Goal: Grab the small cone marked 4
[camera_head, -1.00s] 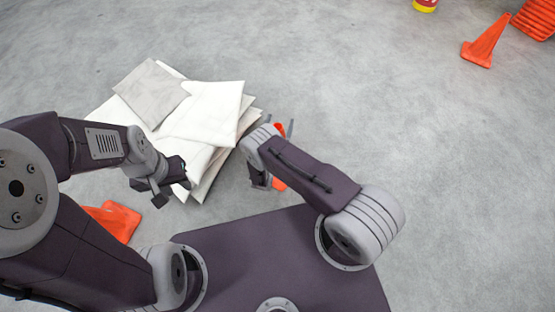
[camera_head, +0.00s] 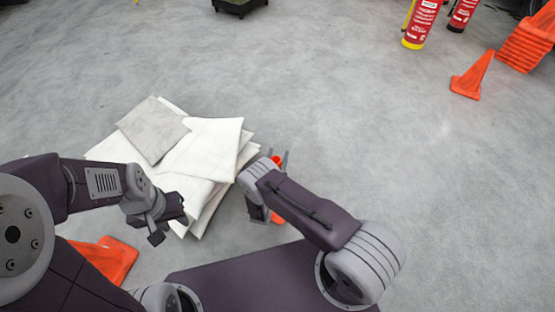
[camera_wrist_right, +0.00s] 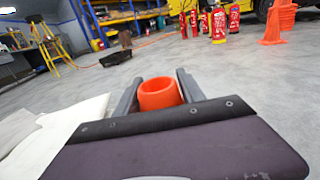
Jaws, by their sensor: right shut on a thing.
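My right gripper (camera_wrist_right: 157,88) is shut on an orange cone (camera_wrist_right: 159,97), whose rounded, hollow-looking end shows between the two fingers in the right wrist view. In the head view only bits of this orange cone (camera_head: 277,218) show around my right wrist, and the rest is hidden. No number can be read on it. My left gripper (camera_head: 168,222) is open and empty beside the near edge of the white cloths. Another orange cone (camera_head: 112,262) lies at the lower left, partly hidden by my left arm.
A pile of white and grey cloths (camera_head: 205,150) lies left of my right gripper. An orange cone (camera_head: 472,77) stands at the upper right, near stacked cones (camera_head: 527,42) and red extinguishers (camera_head: 421,22). The grey floor between is clear.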

